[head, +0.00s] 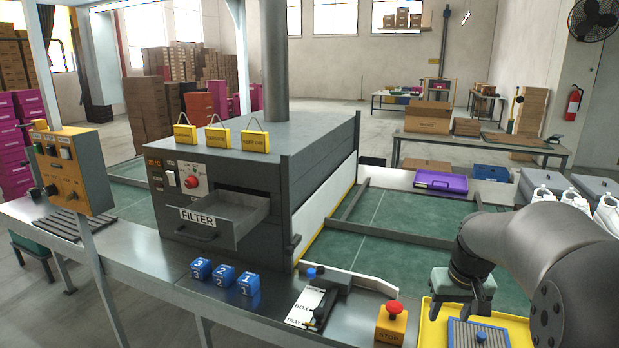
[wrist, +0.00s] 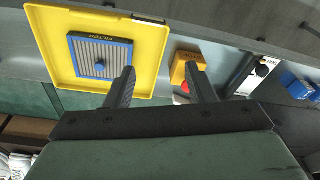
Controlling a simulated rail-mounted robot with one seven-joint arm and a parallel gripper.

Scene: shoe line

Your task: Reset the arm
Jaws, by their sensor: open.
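My gripper (wrist: 160,85) is open and empty in the wrist view, its two dark fingers apart. It hangs above the bench near the yellow tray (wrist: 45,30). In the head view, my arm comes in from the right, and the gripper's fingertips are hard to make out near the yellow tray (head: 430,338). A filter (wrist: 100,60) with a blue frame and grey pleats lies in the tray, apart from the fingers. The filter (head: 480,334) also shows at the bottom of the head view.
A grey machine (head: 240,165) stands on the bench with its FILTER drawer (head: 225,215) pulled out. Blue numbered blocks (head: 224,277) sit before it. An orange stop-button box (head: 391,322) stands left of the tray. A purple case (head: 440,182) lies farther back.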

